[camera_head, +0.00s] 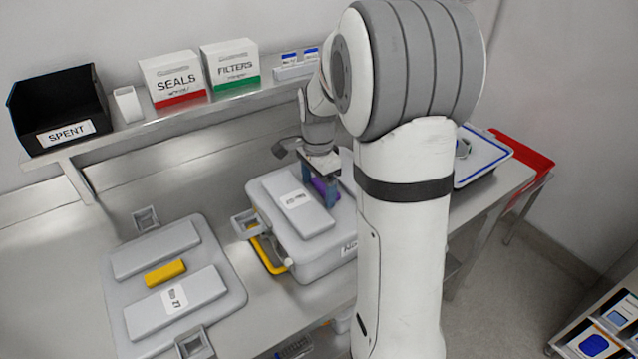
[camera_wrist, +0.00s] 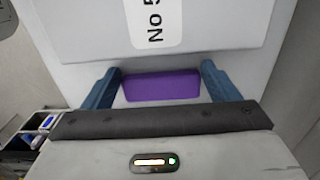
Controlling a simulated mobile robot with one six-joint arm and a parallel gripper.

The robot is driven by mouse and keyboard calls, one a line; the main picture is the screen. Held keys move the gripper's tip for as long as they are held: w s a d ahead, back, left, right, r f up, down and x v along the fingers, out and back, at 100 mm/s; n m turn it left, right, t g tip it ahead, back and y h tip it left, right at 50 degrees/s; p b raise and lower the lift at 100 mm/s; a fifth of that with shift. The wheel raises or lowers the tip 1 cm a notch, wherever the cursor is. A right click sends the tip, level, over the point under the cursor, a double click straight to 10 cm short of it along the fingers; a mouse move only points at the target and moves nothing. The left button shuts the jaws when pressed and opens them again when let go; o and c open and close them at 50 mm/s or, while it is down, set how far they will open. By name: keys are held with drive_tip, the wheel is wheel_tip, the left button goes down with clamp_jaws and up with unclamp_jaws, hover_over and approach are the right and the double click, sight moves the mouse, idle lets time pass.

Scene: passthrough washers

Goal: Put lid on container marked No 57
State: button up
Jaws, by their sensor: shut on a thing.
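A grey lid (camera_head: 285,188) with a raised panel and a purple handle (camera_head: 322,190) is at the container (camera_head: 312,262) on the bench. I cannot tell whether it is fully seated. My gripper (camera_head: 328,188) is shut on the purple handle. In the wrist view the handle (camera_wrist: 162,86) sits between my gripper's blue fingers (camera_wrist: 160,88). The lid's label (camera_wrist: 154,22) there reads "No 5", with the rest cut off. The container's front label (camera_head: 349,249) begins "No"; my arm hides the rest and the container's right side.
Another grey lid (camera_head: 213,252) with a yellow handle (camera_head: 165,273) lies on the bench at left. A black SPENT bin (camera_head: 50,103), SEALS box (camera_head: 175,82) and FILTERS box (camera_head: 231,66) stand on the rear shelf. A blue-rimmed tray (camera_head: 484,158) and red bin (camera_head: 535,160) are at right.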

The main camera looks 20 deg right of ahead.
drive_tip(key=o, duration=1.5)
drive_tip(key=shift+c, duration=0.2)
wheel_tip(320, 180, up, 7)
drive_tip(key=p, duration=0.5)
